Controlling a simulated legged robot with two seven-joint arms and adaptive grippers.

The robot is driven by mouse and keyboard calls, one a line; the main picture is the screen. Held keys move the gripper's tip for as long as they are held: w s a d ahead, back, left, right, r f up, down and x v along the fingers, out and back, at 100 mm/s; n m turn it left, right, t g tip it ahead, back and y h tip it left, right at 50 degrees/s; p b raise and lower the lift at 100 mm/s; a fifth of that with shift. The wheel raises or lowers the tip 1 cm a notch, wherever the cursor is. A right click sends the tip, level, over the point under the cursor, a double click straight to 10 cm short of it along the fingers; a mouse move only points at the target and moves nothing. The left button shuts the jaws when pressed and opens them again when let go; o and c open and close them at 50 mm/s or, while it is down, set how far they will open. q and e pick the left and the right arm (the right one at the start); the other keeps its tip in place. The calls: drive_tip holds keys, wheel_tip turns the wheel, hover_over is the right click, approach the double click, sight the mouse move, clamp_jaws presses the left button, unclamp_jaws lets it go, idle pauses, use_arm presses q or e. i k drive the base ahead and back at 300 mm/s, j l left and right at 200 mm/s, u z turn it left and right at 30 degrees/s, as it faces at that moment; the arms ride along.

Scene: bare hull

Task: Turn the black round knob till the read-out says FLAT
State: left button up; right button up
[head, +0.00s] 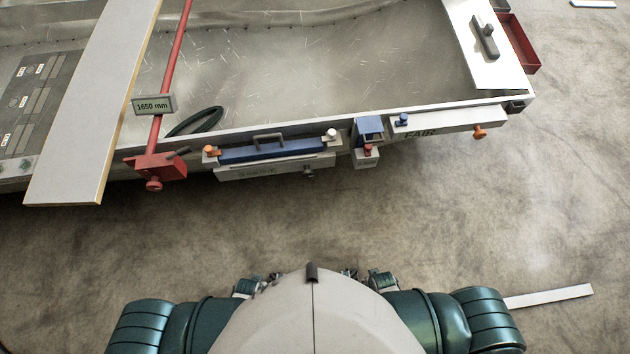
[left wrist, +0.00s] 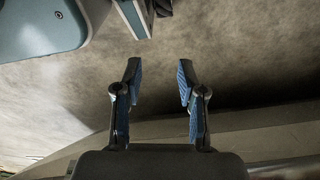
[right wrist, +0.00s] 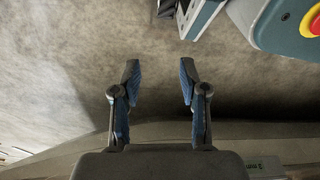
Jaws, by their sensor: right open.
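A small dark round knob (head: 309,173) sits at the right end of the front face of a long pale box (head: 225,174) on the hull's near edge. A read-out (head: 257,172) is on that face, left of the knob; its word is too small to read surely. My left gripper (left wrist: 160,78) is open and empty in the left wrist view, over bare floor. My right gripper (right wrist: 160,78) is open and empty in the right wrist view. Both arms are drawn in close to my body, well short of the knob; the head view mostly hides the grippers.
A blue bar with a handle (head: 275,149) lies above the box. To the right are a blue-and-grey block (head: 368,130) and a pale box marked FAIR (head: 450,122) with an orange knob (head: 480,132). A red clamp (head: 155,167) and grey plank (head: 95,105) stand left. The floor between is clear.

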sight(307, 173)
drive_tip(key=k+u, duration=0.25)
drive_tip(key=k, duration=0.3)
drive_tip(key=k+j+u, duration=0.1)
drive_tip(key=k+u, duration=0.15)
drive_tip(key=k, duration=0.25)
